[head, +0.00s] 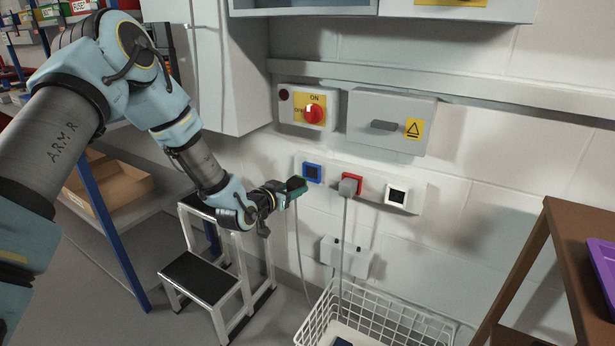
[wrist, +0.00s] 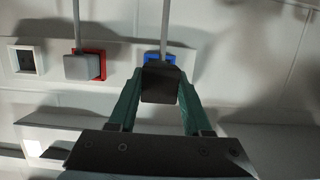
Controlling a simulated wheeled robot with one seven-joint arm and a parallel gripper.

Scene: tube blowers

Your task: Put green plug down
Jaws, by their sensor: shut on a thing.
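My gripper (wrist: 160,95) is shut on a plug (wrist: 160,84), with one green finger on each side of it. The plug looks dark in the wrist view, and I cannot make out green on its body. A grey cable runs from it and hangs down in the head view. In the head view my gripper (head: 296,187) is just left of and below the blue-framed socket (head: 313,172), whose face shows uncovered. The blue socket (wrist: 153,58) is partly hidden behind the plug in the wrist view. The plug appears to be out of the socket.
A grey plug (head: 349,185) sits in the red socket (head: 352,178); a white socket (head: 397,195) beside it is empty. A white wire basket (head: 400,318) stands below. Step stools (head: 205,275) are at left; a brown shelf with a purple tray (head: 602,262) is at right.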

